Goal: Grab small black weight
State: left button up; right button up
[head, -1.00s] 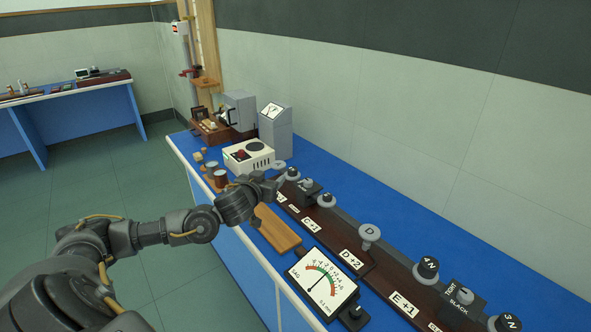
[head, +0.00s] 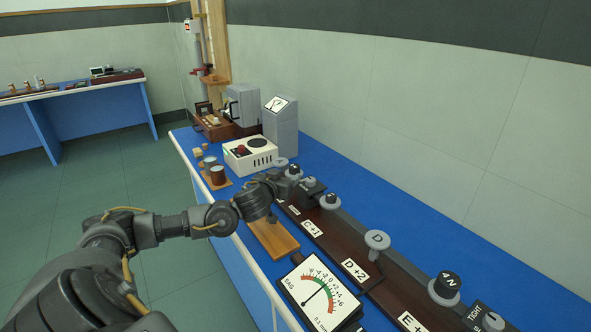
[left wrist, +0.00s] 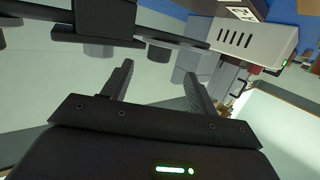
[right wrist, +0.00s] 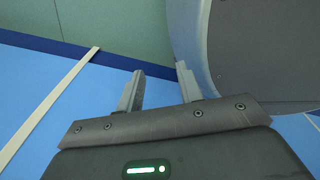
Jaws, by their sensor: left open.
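I cannot pick out a small black weight for certain in any view. In the head view my left gripper (head: 277,180) reaches over the bench beside the first grey knobs of the long dark panel, its fingertips hard to make out. In the left wrist view its two fingers (left wrist: 158,80) are apart with nothing between them, and a dark block (left wrist: 105,18) on a bar lies beyond them. My right gripper (right wrist: 160,78) shows only in the right wrist view, its fingers apart and empty.
A white box with a red knob (head: 250,155) and a grey metered cabinet (head: 280,125) stand beyond the gripper. A wooden board (head: 272,238) and a dial meter (head: 317,292) lie nearer. Blue bench (head: 395,195) behind the panel is clear.

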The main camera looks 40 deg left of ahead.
aim_at(292, 169)
pick_arm(q)
jog(key=x, duration=0.2)
jog(key=shift+w+a+f, duration=0.1)
jog(key=shift+w, duration=0.2)
jog(key=shift+w+f, duration=0.1)
jog(key=shift+w, duration=0.15)
jog(key=shift+a, duration=0.1)
jog(key=x, duration=0.2)
jog(key=p+x, duration=0.1)
jog(key=x, duration=0.1)
jog(key=shift+w+p, duration=0.3)
jog(key=shift+w, duration=0.1)
jog(key=shift+w+a, duration=0.1)
jog(key=shift+w, duration=0.15)
pick_arm(e)
jog(key=shift+s+a+r, duration=0.1)
jog(key=shift+a+r, duration=0.4)
jog(key=shift+r, duration=0.35)
